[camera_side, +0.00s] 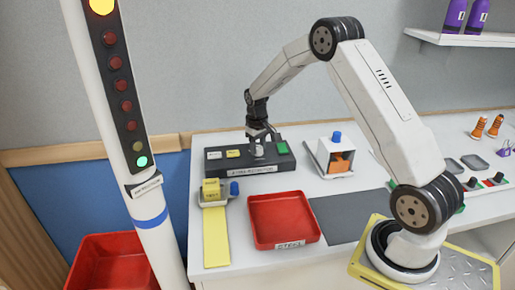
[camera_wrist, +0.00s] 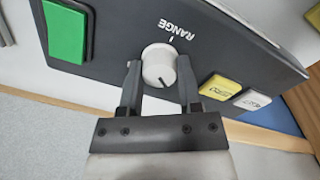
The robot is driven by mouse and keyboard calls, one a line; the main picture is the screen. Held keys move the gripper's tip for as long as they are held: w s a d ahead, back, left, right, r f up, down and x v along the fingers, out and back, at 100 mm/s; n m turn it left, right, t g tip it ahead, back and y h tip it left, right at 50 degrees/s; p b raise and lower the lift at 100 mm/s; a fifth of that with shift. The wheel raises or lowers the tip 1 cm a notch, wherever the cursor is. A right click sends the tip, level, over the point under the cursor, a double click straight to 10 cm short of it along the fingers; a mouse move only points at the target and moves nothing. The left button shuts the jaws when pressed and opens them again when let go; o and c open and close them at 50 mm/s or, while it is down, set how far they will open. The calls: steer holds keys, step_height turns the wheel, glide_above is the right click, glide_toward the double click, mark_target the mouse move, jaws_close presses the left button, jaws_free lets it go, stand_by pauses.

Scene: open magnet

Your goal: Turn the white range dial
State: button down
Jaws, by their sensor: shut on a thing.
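The white range dial (camera_wrist: 160,64) is a round knob on a dark control box, under the printed word RANGE in the wrist view. A dark pointer line shows on its face. My gripper (camera_wrist: 160,82) has one finger on each side of the dial and is shut on it. In the side view my gripper (camera_side: 259,136) reaches down onto the dark control box (camera_side: 222,166), and the dial (camera_side: 257,152) is partly hidden beneath it.
A green button (camera_wrist: 66,32) and yellow (camera_wrist: 220,87) and white (camera_wrist: 252,100) buttons sit on the same box. A red tray (camera_side: 283,243), a yellow-strip device (camera_side: 215,236) and a white unit with an orange part (camera_side: 341,160) stand nearby. A grey mat (camera_side: 350,217) lies clear.

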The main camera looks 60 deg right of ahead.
stand_by(0.4)
steer(key=shift+c, duration=1.4)
jaws_free()
steer(key=shift+r, duration=0.15)
steer(key=shift+a+r, duration=0.15)
steer(key=shift+r, duration=3.65)
